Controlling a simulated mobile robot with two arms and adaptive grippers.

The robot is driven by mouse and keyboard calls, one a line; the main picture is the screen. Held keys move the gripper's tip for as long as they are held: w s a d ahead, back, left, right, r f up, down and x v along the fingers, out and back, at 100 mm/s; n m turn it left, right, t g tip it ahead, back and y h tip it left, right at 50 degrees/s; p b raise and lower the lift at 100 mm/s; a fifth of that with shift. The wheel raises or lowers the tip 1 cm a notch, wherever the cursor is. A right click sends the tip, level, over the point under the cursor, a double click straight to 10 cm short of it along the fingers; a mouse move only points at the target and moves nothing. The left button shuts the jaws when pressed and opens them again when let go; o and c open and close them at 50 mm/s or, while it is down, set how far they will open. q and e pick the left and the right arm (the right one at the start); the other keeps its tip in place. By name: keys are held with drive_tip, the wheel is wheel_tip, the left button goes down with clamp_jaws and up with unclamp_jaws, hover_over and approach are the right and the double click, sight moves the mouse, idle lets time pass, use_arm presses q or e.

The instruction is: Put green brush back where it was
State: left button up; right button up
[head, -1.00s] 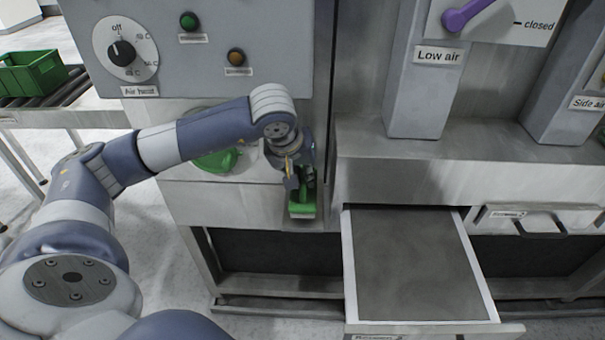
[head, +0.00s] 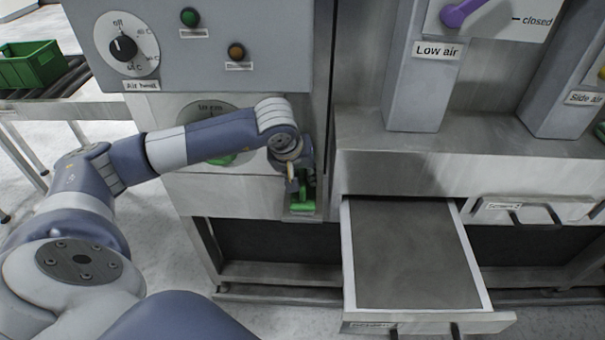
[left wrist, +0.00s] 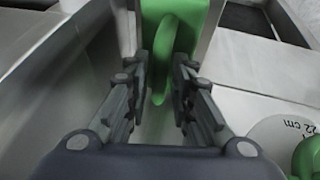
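The green brush (head: 302,205) sits in a small grey metal holder at the right edge of the control cabinet, left of the open drawer. In the left wrist view the brush (left wrist: 170,40) shows its green body and a curved handle pointing toward me. My left gripper (head: 294,184) is just above the brush. Its two fingers (left wrist: 161,95) stand apart on either side of the handle, with gaps visible beside the handle's tip. The brush's underside is hidden. My right gripper is out of view.
An open drawer (head: 415,255) juts out right of the brush, and a shut drawer (head: 535,211) is further right. The cabinet front (head: 225,60) with its air heat dial (head: 123,46) rises behind my left arm. A green crate (head: 32,66) stands on rollers at far left.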

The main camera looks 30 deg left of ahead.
use_arm(q)
drive_tip(key=shift+r, duration=0.1)
drive_tip(key=shift+r, duration=0.15)
drive_tip(key=shift+s+r, duration=0.1)
drive_tip(key=shift+r, duration=0.25)
drive_tip(key=b+v, duration=0.2)
drive_tip(key=v, duration=0.9)
drive_tip(key=shift+s, duration=0.15)
